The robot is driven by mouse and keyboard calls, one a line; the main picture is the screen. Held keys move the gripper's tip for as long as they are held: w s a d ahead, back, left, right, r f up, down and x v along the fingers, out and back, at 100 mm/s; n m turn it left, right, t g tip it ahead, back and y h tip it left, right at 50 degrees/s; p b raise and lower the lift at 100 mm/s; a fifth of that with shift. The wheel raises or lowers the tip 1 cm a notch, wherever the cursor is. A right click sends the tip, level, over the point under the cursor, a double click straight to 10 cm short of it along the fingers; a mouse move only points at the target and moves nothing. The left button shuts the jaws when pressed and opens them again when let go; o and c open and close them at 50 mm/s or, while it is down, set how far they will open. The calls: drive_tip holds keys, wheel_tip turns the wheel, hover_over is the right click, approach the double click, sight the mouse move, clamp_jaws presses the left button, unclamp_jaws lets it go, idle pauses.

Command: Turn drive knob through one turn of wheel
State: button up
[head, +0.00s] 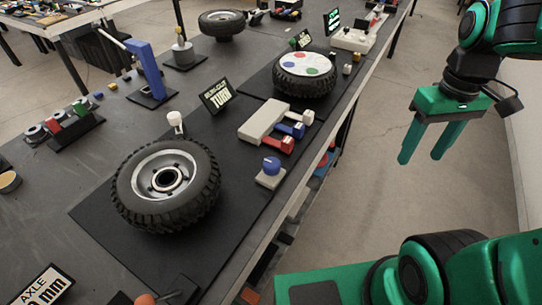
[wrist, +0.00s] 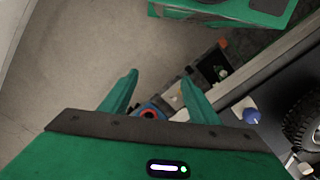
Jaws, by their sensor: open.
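The drive knob (head: 271,166) is a blue knob on a small white base, on the dark mat to the right of the near wheel. It also shows in the wrist view (wrist: 251,116) at the right. The near wheel (head: 128,197) is a black knobbly tyre with a silver rim and an open hub, lying flat. Part of its tyre shows at the wrist view's right edge (wrist: 304,122). My gripper (head: 421,156) is open and empty, out over the floor to the right of the bench, apart from the knob. Its two fingers also show in the wrist view (wrist: 159,77).
A sign reading TURN (head: 216,97) stands behind the near wheel. A beige block (head: 262,120) with red and blue parts sits behind the knob. A second wheel (head: 304,85) with coloured dots is farther back. Open floor (head: 375,150) lies between the bench and my gripper.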

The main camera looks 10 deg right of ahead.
drive_tip(key=w+a+n, duration=0.7)
drive_tip(key=a+n, duration=0.1)
drive_tip(key=a, duration=0.1)
drive_tip(key=n, duration=1.4)
approach(271, 161)
drive_tip(key=shift+m, duration=0.3)
wheel_tip(271, 161, down, 9)
drive_tip(key=shift+s+d+r, duration=0.15)
drive_tip(key=shift+d, duration=0.05)
drive_tip(key=shift+a, duration=0.1)
drive_tip(key=c, duration=1)
